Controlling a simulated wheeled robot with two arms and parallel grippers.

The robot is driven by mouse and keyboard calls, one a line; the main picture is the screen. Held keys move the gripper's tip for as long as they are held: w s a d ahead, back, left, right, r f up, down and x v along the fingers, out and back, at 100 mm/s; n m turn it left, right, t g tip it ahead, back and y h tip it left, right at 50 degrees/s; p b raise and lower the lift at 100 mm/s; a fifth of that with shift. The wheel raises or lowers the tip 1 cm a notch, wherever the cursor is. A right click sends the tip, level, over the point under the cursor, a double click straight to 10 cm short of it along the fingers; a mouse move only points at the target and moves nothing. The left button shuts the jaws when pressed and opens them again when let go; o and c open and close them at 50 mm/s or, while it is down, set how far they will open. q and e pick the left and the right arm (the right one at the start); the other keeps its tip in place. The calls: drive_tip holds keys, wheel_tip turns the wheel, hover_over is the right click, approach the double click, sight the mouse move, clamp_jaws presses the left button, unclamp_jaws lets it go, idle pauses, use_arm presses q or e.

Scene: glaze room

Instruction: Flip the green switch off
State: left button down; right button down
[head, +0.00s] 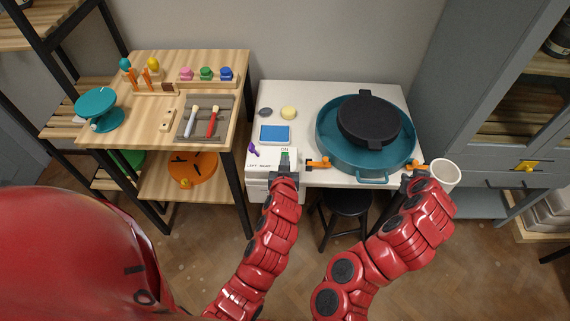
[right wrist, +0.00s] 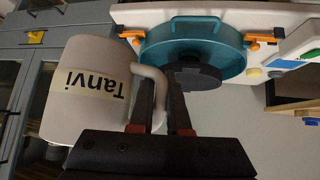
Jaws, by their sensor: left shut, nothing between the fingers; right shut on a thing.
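A white switch box (head: 262,157) stands at the front left of the white table, with a small green switch (head: 285,155) and an "ON" mark near its right end. My left gripper (head: 285,173) is shut and empty, right at the near side of the switch; I cannot tell whether it touches. The gripper hides part of the box front, and the switch's tilt is too small to make out. My right gripper (right wrist: 163,95) is shut on the handle of a white mug (right wrist: 85,90) labelled "Tanvi". The mug (head: 445,174) is held off the table's right front corner.
A blue pad (head: 275,133) and yellow sponge (head: 289,113) lie behind the box. A wooden bench (head: 215,65) stands left.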

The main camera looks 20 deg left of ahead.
use_arm(q)
drive_tip(key=p+x, duration=0.1)
drive_tip(key=x, duration=0.4)
drive_tip(key=shift+w+a, duration=0.1)
drive_tip(key=shift+w, duration=0.1)
wheel_tip(320, 180, down, 3)
drive_tip(key=shift+s+r+p, duration=0.15)
drive_tip(key=shift+p, duration=0.25)
drive_tip(key=shift+s+f, duration=0.15)
drive_tip(key=shift+f, duration=0.6)
